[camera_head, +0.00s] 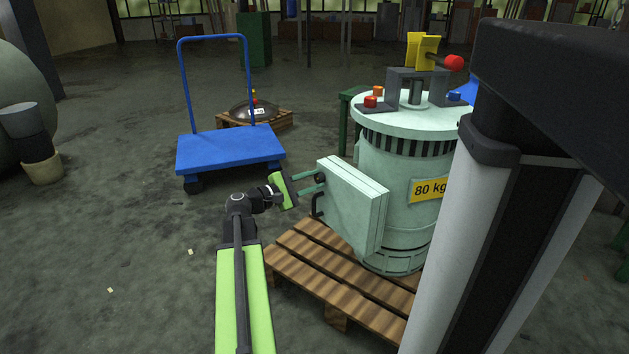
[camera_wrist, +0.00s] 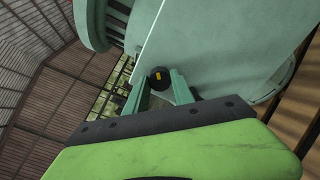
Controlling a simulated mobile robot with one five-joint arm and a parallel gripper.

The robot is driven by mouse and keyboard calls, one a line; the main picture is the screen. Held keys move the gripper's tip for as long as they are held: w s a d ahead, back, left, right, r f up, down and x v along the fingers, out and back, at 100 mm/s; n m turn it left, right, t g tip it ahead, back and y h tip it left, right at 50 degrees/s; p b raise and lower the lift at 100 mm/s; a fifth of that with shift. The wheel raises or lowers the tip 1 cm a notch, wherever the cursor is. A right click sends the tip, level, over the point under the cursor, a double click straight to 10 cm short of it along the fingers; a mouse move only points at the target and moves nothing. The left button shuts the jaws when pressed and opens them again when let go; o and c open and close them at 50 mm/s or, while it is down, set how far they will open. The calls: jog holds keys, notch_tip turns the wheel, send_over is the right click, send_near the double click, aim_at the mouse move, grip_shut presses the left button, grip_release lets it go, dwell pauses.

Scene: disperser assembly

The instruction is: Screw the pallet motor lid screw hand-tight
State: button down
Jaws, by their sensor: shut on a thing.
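The pale green motor (camera_head: 400,190) stands upright on the wooden pallet (camera_head: 310,265), with a yellow "80 kg" label. Its square box lid (camera_head: 350,212) faces left towards my gripper (camera_head: 321,183). The lid screw (camera_wrist: 158,79) is a dark round knob with a small yellow mark, at the lid face in the wrist view. My gripper's two green fingers reach to the lid and are shut on the screw from both sides. In the head view the screw is small and partly hidden by the fingers.
A blue trolley (camera_head: 230,150) stands behind my arm to the left. Behind it, a dark domed part (camera_head: 250,110) lies on a small pallet (camera_head: 275,121). A yellow block with a red knob (camera_head: 454,63) tops the motor. Floor to the left is mostly free.

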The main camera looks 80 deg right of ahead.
jog(key=m, duration=0.5)
jog(key=shift+m, duration=0.4)
jog(key=m, duration=0.5)
dwell(0.4)
jog(key=c, duration=1.1)
grip_release()
jog(key=v, duration=1.7)
jog(key=shift+w+a, duration=0.1)
jog(key=shift+a, duration=0.1)
